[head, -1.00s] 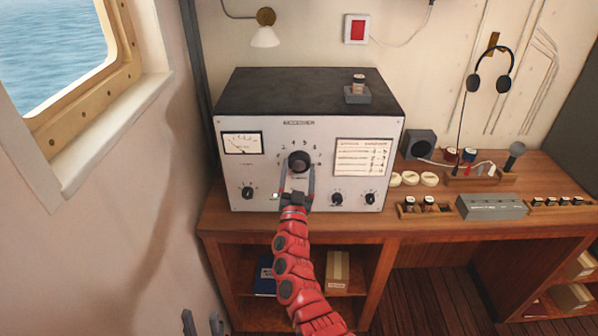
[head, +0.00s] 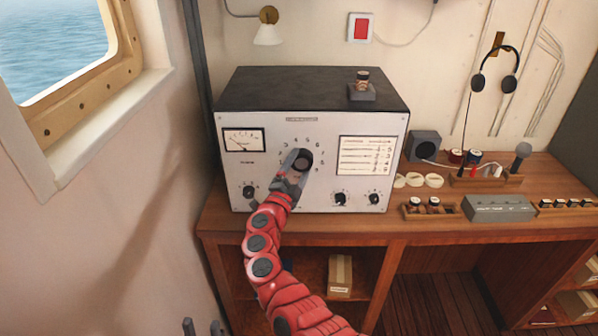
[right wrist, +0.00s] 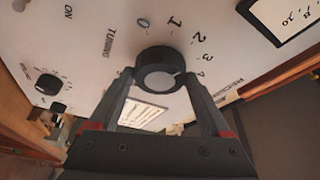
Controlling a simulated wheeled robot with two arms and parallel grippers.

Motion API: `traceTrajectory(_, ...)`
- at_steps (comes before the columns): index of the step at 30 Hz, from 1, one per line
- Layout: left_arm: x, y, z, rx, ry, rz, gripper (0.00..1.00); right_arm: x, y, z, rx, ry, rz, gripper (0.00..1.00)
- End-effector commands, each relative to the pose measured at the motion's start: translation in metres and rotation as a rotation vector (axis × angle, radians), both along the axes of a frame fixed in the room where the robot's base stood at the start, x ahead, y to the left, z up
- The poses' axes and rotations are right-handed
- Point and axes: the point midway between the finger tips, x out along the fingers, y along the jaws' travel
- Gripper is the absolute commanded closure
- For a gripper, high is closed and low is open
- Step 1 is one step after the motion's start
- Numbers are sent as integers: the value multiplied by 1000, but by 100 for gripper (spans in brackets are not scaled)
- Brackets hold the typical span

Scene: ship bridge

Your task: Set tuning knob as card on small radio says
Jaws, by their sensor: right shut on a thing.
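The radio (head: 222,185) has a pale front and black top. Its round black tuning knob (head: 303,161) sits mid-front inside a ring of numbers. My left gripper (head: 202,328) shows only fingertips, apart and empty, at the bottom left.
A meter (head: 244,139) and small knobs (head: 341,199) share the radio's front. A jar on a block (head: 362,84) stands on top. The wooden desk (head: 420,222) holds a speaker (head: 424,146), pale discs and a grey box (head: 497,208) to the right. A wall and window are close on the left.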

Motion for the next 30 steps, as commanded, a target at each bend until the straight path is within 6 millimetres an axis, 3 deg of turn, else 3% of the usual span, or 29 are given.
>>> traceTrajectory(11,0,0,-8,0,0,0,60,0,0,3,357,0,-1,74)
traceTrajectory(30,0,0,3,0,0,0,60,0,0,8,847,1,0,74)
